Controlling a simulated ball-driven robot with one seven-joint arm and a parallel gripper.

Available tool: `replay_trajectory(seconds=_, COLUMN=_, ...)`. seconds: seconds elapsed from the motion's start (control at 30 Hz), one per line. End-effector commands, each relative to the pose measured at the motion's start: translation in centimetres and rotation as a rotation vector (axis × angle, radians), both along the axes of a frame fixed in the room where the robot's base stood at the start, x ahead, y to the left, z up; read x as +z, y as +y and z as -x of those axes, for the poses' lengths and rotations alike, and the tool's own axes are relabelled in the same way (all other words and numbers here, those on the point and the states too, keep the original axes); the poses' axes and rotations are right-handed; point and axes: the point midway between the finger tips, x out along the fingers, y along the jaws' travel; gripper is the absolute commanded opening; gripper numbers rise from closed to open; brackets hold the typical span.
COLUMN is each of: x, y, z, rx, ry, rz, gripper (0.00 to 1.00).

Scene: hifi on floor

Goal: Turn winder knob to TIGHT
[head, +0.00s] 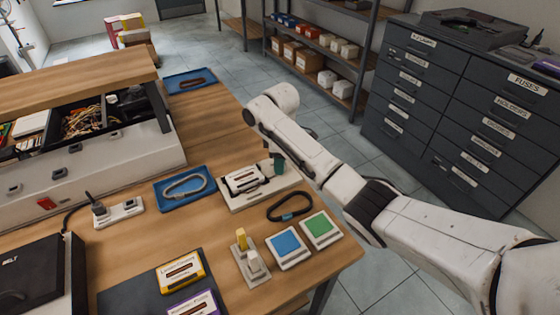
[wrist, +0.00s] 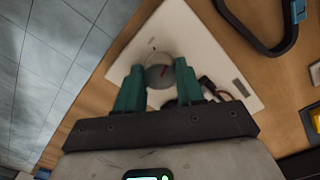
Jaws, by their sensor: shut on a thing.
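The winder is a white plate (head: 240,203) with a dark and white mechanism on it, on the wooden bench below my arm. In the head view my gripper (head: 277,166) is at the plate's far right end, and the knob is hidden. No TIGHT lettering is readable.
A black belt loop (head: 290,207) lies just in front of the plate. A blue tray (head: 163,202) with a grey belt is to the left. Blue (head: 286,244) and green (head: 319,226) pads sit near the bench's front right edge. Drawers (head: 470,105) stand beyond the floor.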

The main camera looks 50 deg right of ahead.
Motion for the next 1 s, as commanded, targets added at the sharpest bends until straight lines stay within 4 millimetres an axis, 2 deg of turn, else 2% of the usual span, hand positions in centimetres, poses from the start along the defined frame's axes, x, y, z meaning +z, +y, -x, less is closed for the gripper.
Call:
replay_trajectory(seconds=0.27, x=0.11, y=0.08, z=0.0, rx=-0.022, ry=0.001, rz=0.0, gripper=0.07)
replay_trajectory(seconds=0.47, x=0.24, y=0.12, z=0.01, rx=-0.111, ry=0.003, rz=-0.001, gripper=0.07)
replay_trajectory(seconds=1.0, x=0.29, y=0.16, z=-0.06, rx=-0.592, ry=0.002, rz=-0.001, gripper=0.07)
